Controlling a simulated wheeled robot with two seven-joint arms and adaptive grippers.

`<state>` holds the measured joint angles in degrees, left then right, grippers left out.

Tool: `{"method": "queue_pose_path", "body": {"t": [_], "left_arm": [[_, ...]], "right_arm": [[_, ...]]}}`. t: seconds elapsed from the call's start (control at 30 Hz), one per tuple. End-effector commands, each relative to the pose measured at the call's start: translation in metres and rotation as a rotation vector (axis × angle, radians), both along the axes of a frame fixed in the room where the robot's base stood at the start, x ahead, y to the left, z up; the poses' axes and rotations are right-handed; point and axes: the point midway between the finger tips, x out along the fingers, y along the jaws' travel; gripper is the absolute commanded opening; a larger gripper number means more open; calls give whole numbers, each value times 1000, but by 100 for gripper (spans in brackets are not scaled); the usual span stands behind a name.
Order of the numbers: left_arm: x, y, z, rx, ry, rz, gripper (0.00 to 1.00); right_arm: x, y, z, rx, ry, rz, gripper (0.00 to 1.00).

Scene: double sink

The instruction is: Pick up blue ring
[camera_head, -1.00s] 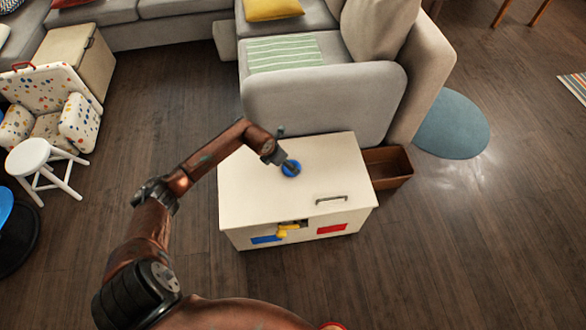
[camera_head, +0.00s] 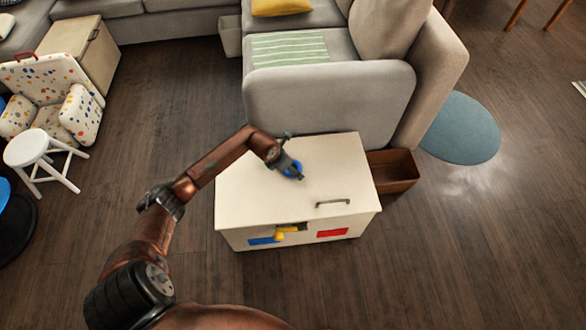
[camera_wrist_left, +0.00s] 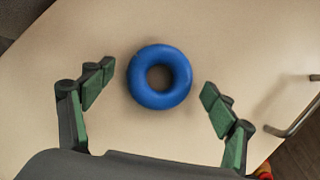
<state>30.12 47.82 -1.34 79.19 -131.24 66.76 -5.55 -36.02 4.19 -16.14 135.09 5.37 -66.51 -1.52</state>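The blue ring (camera_wrist_left: 160,77) lies flat on the pale top of a low chest (camera_head: 245,205). The ring lies slightly ahead of the fingertips. Nothing is held. My right gripper is not in view.
The chest top has a metal handle (camera_head: 333,202), and its front shows blue and red panels (camera_head: 332,233) and something yellow (camera_head: 280,234). A grey sofa (camera_head: 330,103) stands right behind the chest. A brown box (camera_head: 392,172) sits at its right. A white stool (camera_head: 36,153) stands far left.

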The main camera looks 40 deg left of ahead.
Motion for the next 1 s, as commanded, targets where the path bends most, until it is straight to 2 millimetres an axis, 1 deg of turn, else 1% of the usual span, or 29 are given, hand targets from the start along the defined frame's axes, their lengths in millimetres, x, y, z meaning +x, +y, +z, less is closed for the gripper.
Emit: {"method": "queue_pose_path", "body": {"t": [0.03,0.07,0.6,0.87,1.0], "left_arm": [[0,0,0,0,0,0,75],[0,0,0,0,0,0,73],[0,0,0,0,0,0,37],[0,0,1,0,0,0,37],[1,0,7,1,-2,0,37]], "right_arm": [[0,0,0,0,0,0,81],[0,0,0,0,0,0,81],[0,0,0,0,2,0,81],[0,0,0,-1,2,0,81],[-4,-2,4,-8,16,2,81]]}}
